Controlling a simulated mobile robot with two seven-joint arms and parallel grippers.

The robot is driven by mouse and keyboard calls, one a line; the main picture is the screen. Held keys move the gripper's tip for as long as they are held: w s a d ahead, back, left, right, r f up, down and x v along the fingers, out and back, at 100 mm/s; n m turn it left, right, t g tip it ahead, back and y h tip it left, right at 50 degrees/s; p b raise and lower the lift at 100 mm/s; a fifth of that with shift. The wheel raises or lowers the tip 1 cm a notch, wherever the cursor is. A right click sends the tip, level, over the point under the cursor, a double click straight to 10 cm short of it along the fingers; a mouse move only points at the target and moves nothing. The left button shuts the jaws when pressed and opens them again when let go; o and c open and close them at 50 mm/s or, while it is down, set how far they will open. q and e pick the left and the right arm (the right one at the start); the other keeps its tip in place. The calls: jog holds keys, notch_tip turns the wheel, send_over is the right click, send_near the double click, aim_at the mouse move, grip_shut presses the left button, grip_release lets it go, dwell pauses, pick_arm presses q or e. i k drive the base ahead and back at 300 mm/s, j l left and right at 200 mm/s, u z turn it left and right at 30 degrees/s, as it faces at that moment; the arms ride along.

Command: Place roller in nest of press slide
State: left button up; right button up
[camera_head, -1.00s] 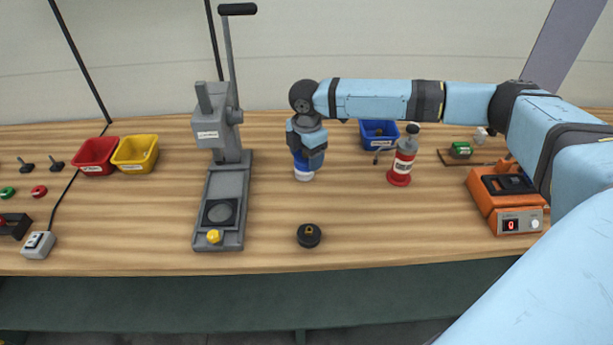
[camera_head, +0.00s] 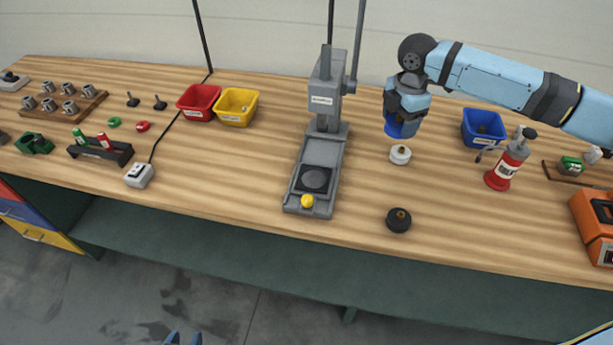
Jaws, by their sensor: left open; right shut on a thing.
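My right gripper (camera_head: 405,104) is shut on a blue cylindrical piece (camera_head: 401,126), held just above a white round piece with a brass top (camera_head: 400,154) that stands on the bench. A black round piece with a brass centre (camera_head: 398,219) stands nearer the front edge. The grey lever press (camera_head: 327,95) stands left of the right gripper. I cannot tell which piece is the roller.
Red (camera_head: 199,102) and yellow (camera_head: 237,106) bins stand left of the press. A wooden rack (camera_head: 64,104) holds several grey cylinders at far left. A blue bin (camera_head: 484,128), red pump bottle (camera_head: 507,162) and orange device (camera_head: 592,222) stand right. Bench is clear around the black piece.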

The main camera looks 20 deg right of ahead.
aim_at(314, 179)
jog(key=i+j+z, duration=0.15)
jog(key=j, duration=0.4)
jog(key=i+j+z, duration=0.15)
jog(key=j, duration=0.4)
jog(key=j+z, duration=0.15)
jog(key=j, duration=0.45)
